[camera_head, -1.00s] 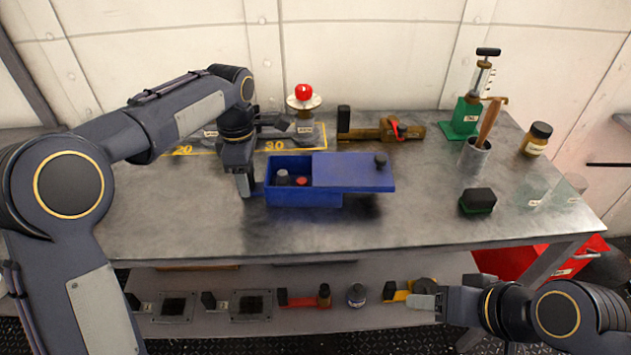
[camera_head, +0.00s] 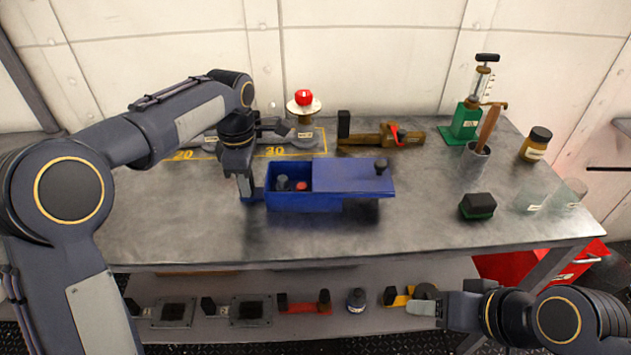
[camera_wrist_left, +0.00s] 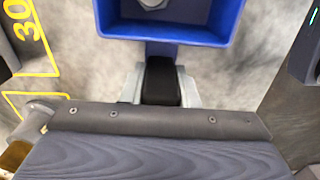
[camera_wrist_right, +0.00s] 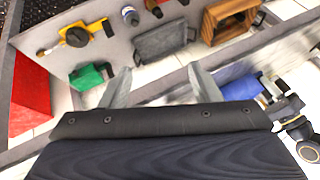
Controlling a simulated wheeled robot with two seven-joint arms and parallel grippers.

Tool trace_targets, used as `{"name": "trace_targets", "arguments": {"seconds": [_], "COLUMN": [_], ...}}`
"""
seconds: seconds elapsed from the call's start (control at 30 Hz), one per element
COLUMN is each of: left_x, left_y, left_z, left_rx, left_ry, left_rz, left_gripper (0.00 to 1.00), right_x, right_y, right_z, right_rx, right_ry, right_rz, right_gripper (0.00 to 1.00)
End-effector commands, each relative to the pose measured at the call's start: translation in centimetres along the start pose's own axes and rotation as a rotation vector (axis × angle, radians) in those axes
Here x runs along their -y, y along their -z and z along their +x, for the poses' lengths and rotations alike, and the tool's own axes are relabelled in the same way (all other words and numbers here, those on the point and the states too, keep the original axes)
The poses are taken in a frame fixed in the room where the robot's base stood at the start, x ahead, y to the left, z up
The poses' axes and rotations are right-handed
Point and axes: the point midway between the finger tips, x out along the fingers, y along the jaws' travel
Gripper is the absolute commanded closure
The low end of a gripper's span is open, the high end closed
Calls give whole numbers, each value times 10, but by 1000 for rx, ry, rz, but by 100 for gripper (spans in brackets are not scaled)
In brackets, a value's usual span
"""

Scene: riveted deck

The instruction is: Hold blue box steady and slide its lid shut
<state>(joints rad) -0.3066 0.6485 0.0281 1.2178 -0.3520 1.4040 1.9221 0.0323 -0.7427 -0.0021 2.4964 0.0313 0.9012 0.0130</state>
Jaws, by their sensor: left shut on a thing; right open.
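The blue box (camera_head: 303,201) stands on the metal bench, its left part open with a dark and a red-topped item inside. Its blue lid (camera_head: 350,178) covers the right part and sticks out well past the right end; a dark knob (camera_head: 381,165) stands near its far right corner. My left gripper (camera_head: 246,187) is at the box's left end, shut on a dark grip block (camera_wrist_left: 160,82) joined to the box. The blue box wall (camera_wrist_left: 180,30) shows just beyond it. My right gripper (camera_head: 425,309) is open and empty, low in front of the bench, away from the box.
A black-and-green block (camera_head: 478,206), clear containers (camera_head: 530,201), a cup (camera_head: 475,160), a green-based pump (camera_head: 464,122) and a jar (camera_head: 535,145) stand to the right. A brown tool (camera_head: 383,138) lies behind the lid. Bench in front of the box is clear.

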Motion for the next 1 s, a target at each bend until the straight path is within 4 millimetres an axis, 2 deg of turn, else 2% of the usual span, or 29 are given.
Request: {"name": "trace_targets", "arguments": {"seconds": [0.47,0.53,0.67,0.77,0.87,1.0], "left_x": [0,0,0,0,0,0], "left_y": [0,0,0,0,0,0], "left_z": [0,0,0,0,0,0], "left_rx": [0,0,-1,0,-1,0], "left_ry": [1,1,1,1,1,1], "left_rz": [1,1,1,1,1,1], "left_gripper": [100,100,100,100,100,100], "right_x": [0,0,1,3,7,14], "right_y": [0,0,10,33,68,124], "right_z": [0,0,-5,-16,-29,-44], "right_rx": [0,0,15,45,93,171], "right_ry": [0,0,-1,-6,-18,-52], "right_rz": [0,0,-8,-21,-41,-68], "right_gripper": [44,50,50,50,50,50]}}
